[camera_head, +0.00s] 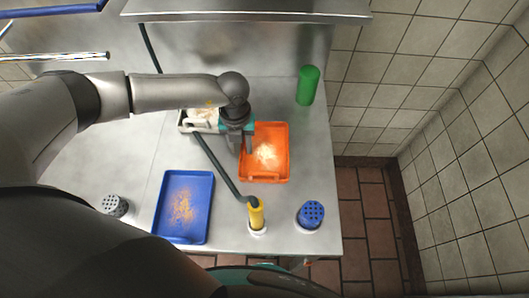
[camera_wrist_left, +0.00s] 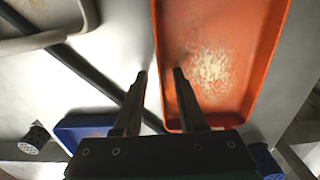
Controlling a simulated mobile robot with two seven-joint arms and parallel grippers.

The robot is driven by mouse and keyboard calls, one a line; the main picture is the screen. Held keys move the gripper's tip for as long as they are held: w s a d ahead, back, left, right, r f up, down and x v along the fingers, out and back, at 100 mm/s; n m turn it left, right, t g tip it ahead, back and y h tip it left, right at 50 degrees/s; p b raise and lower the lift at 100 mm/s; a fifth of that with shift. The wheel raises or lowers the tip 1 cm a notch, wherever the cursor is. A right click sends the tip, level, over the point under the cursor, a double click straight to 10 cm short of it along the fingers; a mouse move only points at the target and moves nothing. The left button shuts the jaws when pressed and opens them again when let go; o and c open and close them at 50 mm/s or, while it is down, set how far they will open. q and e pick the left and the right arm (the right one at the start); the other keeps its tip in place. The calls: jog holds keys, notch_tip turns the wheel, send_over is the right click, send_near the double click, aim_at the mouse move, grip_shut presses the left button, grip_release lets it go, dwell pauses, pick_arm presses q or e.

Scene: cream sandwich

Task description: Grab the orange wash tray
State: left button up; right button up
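The orange wash tray (camera_head: 279,137) lies on the metal counter with a patch of pale shreds in it. It also shows in the left wrist view (camera_wrist_left: 255,40). My left gripper (camera_head: 241,147) points down at the tray's left edge. In the left wrist view my left gripper (camera_wrist_left: 160,74) is open, with one finger outside the tray's left wall and the other on the inner side. The wall shows between the fingertips; I cannot tell whether they touch it. My right gripper is not in view.
A blue tray (camera_head: 171,213) with orange shreds lies front left. A yellow-handled sprayer (camera_head: 256,214) on a dark hose, a blue-topped shaker (camera_head: 311,214) and a grey shaker (camera_head: 113,206) stand near the front. A green bottle (camera_head: 307,86) stands back right. A pale tray (camera_head: 188,127) lies behind my gripper.

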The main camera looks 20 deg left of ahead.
pick_arm(q)
grip_shut()
dwell(1.4)
